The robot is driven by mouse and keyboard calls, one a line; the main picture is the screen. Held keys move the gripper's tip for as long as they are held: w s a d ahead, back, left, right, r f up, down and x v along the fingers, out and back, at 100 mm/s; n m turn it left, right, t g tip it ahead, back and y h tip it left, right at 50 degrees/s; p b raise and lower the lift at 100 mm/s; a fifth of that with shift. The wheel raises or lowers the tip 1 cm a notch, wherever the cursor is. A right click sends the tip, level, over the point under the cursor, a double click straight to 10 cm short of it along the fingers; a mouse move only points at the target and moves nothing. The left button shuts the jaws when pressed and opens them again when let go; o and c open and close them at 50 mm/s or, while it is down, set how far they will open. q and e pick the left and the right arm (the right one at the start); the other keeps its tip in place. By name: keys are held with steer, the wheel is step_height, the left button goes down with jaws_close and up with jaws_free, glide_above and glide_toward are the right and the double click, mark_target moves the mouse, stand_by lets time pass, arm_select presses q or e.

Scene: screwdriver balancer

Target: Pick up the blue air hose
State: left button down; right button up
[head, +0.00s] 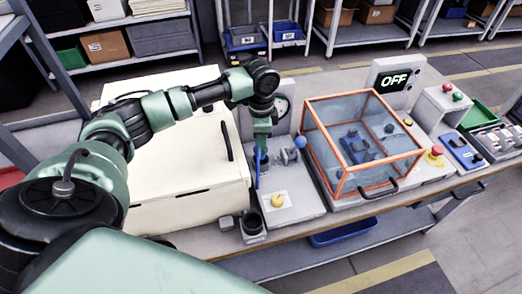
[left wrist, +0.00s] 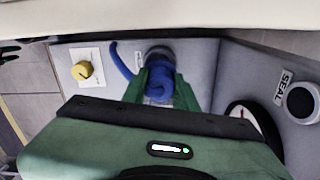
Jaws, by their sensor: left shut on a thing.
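The blue air hose (head: 257,170) hangs below my left gripper (head: 261,146) at the grey station right of the cream cabinet. In the left wrist view, the hose (left wrist: 159,84) is a thick blue coil between the green fingers of the gripper (left wrist: 161,92). Its thin end curves away to the left. My left gripper is shut on the hose. A grey round fitting (left wrist: 158,55) shows just beyond the coil; I cannot tell whether the hose touches it. My right gripper is not in view.
A cream cabinet (head: 180,160) stands left of the station. A yellow knob (head: 278,200), a blue ball knob (head: 300,142) and a black cup (head: 251,223) are close by. An orange-framed clear box (head: 362,140) stands to the right, below an OFF display (head: 395,79).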

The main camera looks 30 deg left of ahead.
arm_select(q)
step_height(320, 180, up, 16)
steer(key=b, duration=0.1)
steer(key=shift+d, duration=0.1)
